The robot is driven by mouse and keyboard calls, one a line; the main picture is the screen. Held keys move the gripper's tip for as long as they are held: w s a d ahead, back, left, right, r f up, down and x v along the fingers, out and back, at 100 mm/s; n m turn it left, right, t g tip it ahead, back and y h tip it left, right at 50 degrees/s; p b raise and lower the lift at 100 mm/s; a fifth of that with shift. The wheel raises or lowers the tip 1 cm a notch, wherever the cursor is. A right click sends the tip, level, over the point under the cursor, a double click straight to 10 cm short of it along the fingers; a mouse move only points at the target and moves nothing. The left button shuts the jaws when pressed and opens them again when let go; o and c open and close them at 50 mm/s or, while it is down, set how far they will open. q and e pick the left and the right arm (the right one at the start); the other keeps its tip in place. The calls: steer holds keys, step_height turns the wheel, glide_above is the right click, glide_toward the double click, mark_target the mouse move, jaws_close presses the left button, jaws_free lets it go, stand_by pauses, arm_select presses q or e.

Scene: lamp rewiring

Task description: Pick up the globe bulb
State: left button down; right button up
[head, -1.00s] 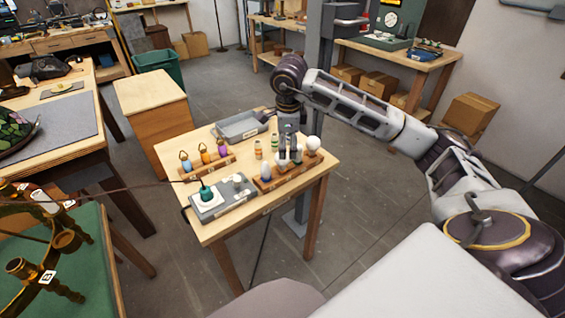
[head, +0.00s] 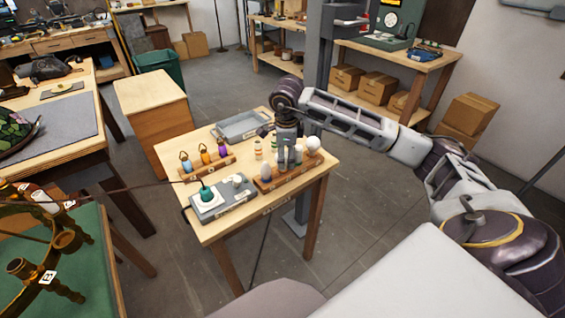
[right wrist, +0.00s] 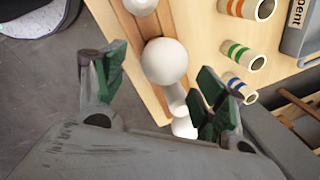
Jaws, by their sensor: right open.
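In the head view a round white globe bulb (head: 313,142) stands at the right end of a wooden bulb rack (head: 262,187). My right gripper (head: 290,162) is open, just left of this bulb and over the middle of the rack, hiding part of it. In the right wrist view my right gripper (right wrist: 160,76) has its green pads apart and holds nothing. A large round white bulb (right wrist: 165,61) shows between the fingers there; I cannot tell if it is the same bulb. Other white bulbs (right wrist: 183,127) are partly hidden or cut off. My left gripper is out of view.
Banded tubes (right wrist: 239,55) stand behind the rack, close to the right finger in the wrist view. A grey tray (head: 238,127) is at the back. A grey box with a teal part (head: 207,194) and a rack of coloured bulbs (head: 222,166) stand to the left.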

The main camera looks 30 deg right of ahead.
steer(key=f, duration=0.1)
steer(key=w+f, duration=0.1)
steer(key=f, duration=0.1)
steer(key=shift+f, duration=0.2)
steer(key=shift+d+f, duration=0.1)
steer(key=shift+f, duration=0.05)
steer(key=c, duration=1.1)
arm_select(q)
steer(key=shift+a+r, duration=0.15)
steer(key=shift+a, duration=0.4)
arm_select(e)
steer(key=shift+o, duration=0.2)
